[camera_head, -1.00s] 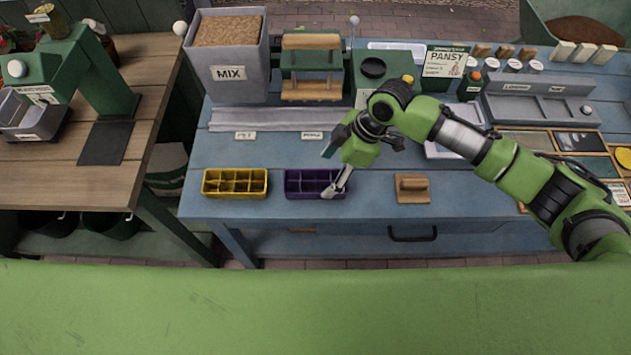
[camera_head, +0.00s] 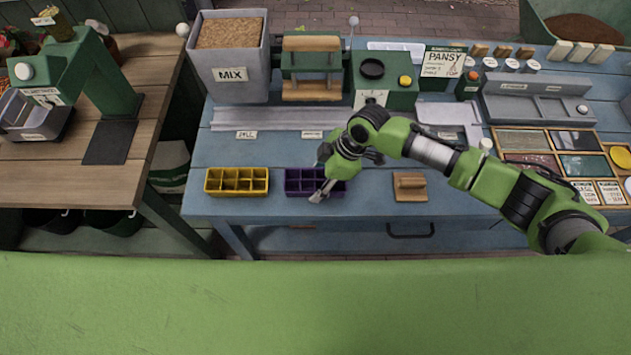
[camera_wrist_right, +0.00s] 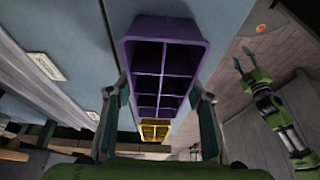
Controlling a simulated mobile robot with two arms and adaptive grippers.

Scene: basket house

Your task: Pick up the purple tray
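The purple tray (camera_head: 296,188), divided into several small compartments, sits near the front edge of the blue bench. My right gripper (camera_head: 322,190) is over its right part in the head view and hides some of it. In the right wrist view, the purple tray (camera_wrist_right: 150,68) lies between the two spread teal-padded fingers of my right gripper (camera_wrist_right: 160,88). The fingers look close to the tray's sides; contact cannot be made out. My left gripper (camera_wrist_right: 245,64) shows at the right of the wrist view, its fingers apart and empty.
A yellow tray (camera_head: 237,181) stands just left of the purple one. A grey MIX bin (camera_head: 232,75) and green boxes stand behind.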

